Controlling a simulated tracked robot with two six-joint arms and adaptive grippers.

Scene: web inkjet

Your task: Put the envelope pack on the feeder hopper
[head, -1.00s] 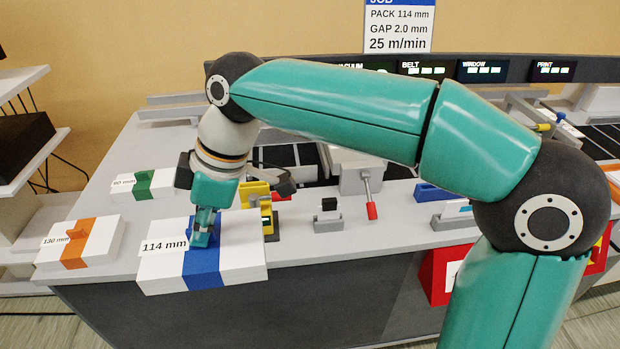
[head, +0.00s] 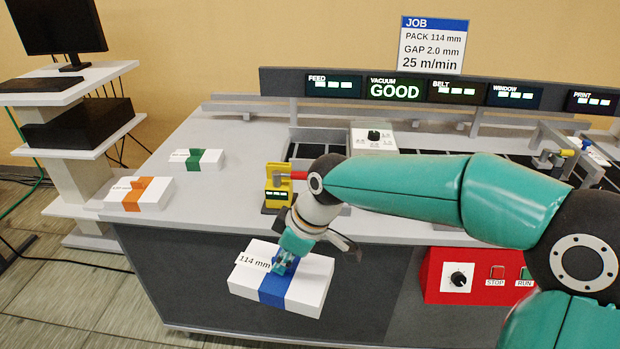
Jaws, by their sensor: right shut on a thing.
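The envelope pack (head: 308,285) is white with a blue band and a "114 mm" label. My right gripper (head: 285,264) is shut on the blue grip at its top and holds it in front of the table's front edge, roughly level. The feeder hopper seems to be the dark slatted recess (head: 305,150) in the table behind a yellow gauge; my right arm covers part of it. My left gripper is not in view.
An orange-banded pack (head: 158,194) and a green-banded pack (head: 212,160) lie on the table's left part. The yellow gauge (head: 276,189) stands near the front edge. A red box with STOP and RUN buttons (head: 440,272) is on the table's front. The grey tabletop (head: 215,222) has clear room at left.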

